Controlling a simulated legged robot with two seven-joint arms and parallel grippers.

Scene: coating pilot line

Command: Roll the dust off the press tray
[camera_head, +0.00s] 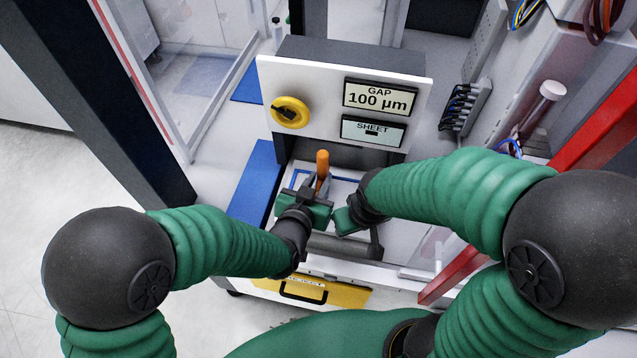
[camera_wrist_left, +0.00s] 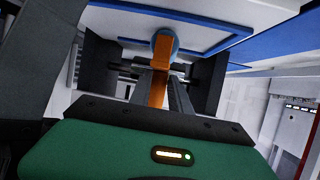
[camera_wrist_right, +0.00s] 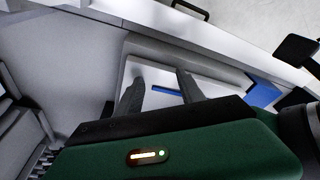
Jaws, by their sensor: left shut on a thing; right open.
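A roller with an orange handle (camera_head: 322,163) stands up from my left gripper (camera_head: 318,190) in the head view. My left gripper is shut on this handle. In the left wrist view the orange handle (camera_wrist_left: 160,88) runs between the fingers, with a rounded blue-grey end (camera_wrist_left: 164,42) beyond it. The press tray (camera_head: 342,188), pale with a blue outline, lies in the press opening, partly hidden by my grippers. I cannot tell whether the roller touches it. My right gripper (camera_wrist_right: 158,90) is open and empty, with a pale surface and blue strip beyond its fingers.
The press front panel (camera_head: 340,75) stands behind the tray, with a yellow knob (camera_head: 290,112) and a display (camera_head: 380,97) reading GAP 100 µm. A grey cylinder (camera_head: 335,246) lies across the front. A yellow-fronted drawer (camera_head: 345,296) is below. A red post (camera_head: 600,118) stands at right.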

